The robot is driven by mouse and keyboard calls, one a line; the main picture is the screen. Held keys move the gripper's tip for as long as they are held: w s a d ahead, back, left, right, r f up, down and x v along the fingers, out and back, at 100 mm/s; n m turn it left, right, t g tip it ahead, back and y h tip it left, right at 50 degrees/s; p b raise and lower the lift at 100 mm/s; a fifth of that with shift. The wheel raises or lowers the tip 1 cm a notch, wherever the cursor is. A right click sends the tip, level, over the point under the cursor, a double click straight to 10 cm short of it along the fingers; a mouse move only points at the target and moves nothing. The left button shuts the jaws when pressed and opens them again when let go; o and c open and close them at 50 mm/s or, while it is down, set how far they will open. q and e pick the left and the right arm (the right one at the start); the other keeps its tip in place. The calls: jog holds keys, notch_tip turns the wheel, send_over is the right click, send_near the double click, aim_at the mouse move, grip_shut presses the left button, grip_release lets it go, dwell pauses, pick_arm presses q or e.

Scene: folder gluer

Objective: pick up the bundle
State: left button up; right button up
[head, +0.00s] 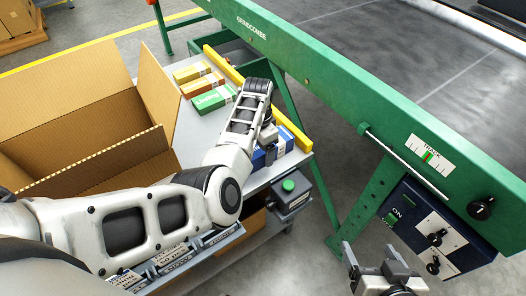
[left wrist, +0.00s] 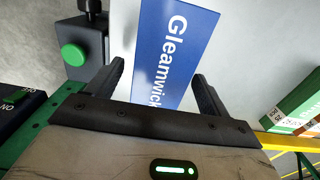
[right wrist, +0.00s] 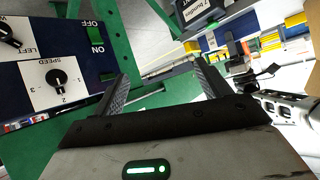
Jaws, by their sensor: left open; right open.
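A blue bundle marked "Gleamwick" (left wrist: 180,45) lies between the two spread fingers of my left gripper (left wrist: 158,72) in the left wrist view. In the head view the blue bundle (head: 258,159) sits on the grey table near the yellow rail, partly hidden by my left arm. My left gripper (head: 268,142) points down over it, open; I cannot tell whether the fingers touch it. My right gripper (head: 370,254) is open and empty in front of the machine's control panel, away from the table; its spread fingers also show in the right wrist view (right wrist: 163,80).
A large open cardboard box (head: 85,115) stands at the left. Green (head: 213,99) and orange (head: 192,72) cartons lie at the table's far end. A yellow rail (head: 228,68) edges the table beside the green machine (head: 330,60). A green button box (head: 290,190) sits at the near corner.

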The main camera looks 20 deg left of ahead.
pick_arm(q)
jog(key=c, duration=1.3)
pick_arm(e)
jog(key=shift+s+f, duration=0.1)
jog(key=shift+f, duration=0.05)
pick_arm(q)
jog(key=shift+r, duration=0.15)
